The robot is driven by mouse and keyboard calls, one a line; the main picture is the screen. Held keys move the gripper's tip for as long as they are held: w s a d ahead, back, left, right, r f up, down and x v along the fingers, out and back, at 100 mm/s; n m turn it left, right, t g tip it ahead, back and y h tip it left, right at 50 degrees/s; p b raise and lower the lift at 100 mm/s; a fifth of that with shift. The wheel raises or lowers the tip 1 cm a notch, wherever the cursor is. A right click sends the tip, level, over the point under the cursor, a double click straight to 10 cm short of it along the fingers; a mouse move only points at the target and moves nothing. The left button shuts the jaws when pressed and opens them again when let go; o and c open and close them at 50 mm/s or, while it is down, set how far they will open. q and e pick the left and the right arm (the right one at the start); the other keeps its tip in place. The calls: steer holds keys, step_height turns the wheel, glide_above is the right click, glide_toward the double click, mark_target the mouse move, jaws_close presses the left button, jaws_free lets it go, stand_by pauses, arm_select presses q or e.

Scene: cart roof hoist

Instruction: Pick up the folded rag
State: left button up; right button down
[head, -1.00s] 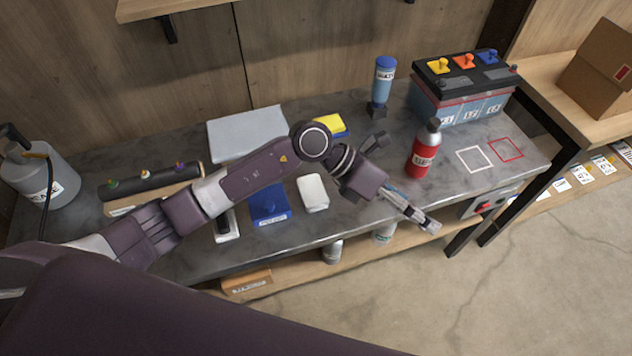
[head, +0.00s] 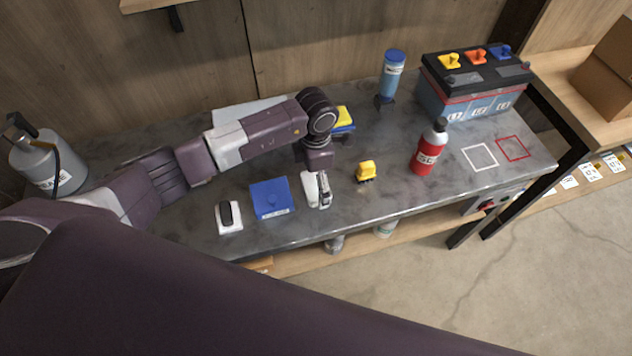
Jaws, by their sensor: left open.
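A white folded rag (head: 308,189) lies on the grey workbench, right of a flat blue item. My left arm reaches over the bench from the left. My left gripper (head: 322,202) points down over the right part of the rag and hides some of it. Its jaws are open, and I cannot tell whether the fingers touch the rag. My right gripper is not in view.
The workbench (head: 400,200) also holds a labelled blue item (head: 270,197), a white block with a black top (head: 229,216), a yellow clip (head: 366,171), a red bottle (head: 427,150), a blue bottle (head: 391,75) and a battery (head: 470,85). A grey canister (head: 50,165) stands left.

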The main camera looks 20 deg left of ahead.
arm_select(q)
steer(key=shift+d+f, duration=0.1)
steer(key=shift+f, duration=0.6)
steer(key=shift+c, duration=0.7)
steer(key=c, duration=1.1)
steer(key=shift+r, duration=0.1)
